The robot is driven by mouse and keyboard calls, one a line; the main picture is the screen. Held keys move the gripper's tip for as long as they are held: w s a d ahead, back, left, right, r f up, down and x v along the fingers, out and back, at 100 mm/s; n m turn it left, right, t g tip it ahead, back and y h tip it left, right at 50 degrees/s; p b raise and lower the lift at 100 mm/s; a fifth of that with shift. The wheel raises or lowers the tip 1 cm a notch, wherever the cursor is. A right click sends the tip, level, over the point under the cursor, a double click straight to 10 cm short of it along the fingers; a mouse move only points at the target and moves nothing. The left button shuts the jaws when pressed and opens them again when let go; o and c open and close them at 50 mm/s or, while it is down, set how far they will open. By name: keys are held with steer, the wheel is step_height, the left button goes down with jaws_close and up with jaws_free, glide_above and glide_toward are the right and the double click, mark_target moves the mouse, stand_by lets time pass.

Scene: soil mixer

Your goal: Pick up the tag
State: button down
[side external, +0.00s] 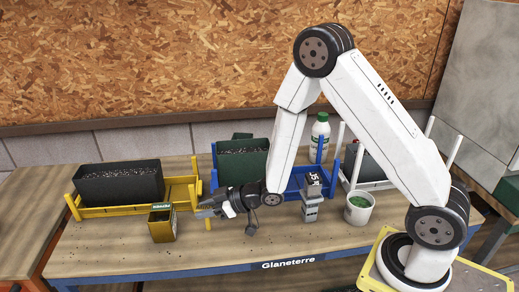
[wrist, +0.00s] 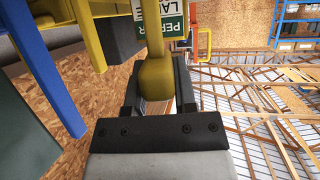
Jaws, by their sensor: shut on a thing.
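My gripper (side external: 205,211) is low over the table, just right of a small olive-yellow box (side external: 162,229) with a green-and-white label on it. In the wrist view, my gripper (wrist: 158,82) is shut on a yellow piece (wrist: 157,76) with a blunt rounded end, which I take to be the tag. The yellow piece also shows below the jaws in the side external view (side external: 208,224). Part of a green-and-white label reading "PEPPER LA" (wrist: 173,22) shows behind it in the wrist view. The fingers hide part of the tag.
A black soil bin (side external: 118,184) in a yellow rack (side external: 98,212) stands behind to the left. A green bin (side external: 243,165) and a blue rack (side external: 293,186) stand behind the gripper. A grey device (side external: 311,208) and a white pot (side external: 358,209) are to the right. The front table strip is clear.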

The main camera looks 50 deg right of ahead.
steer(key=shift+r, duration=3.95)
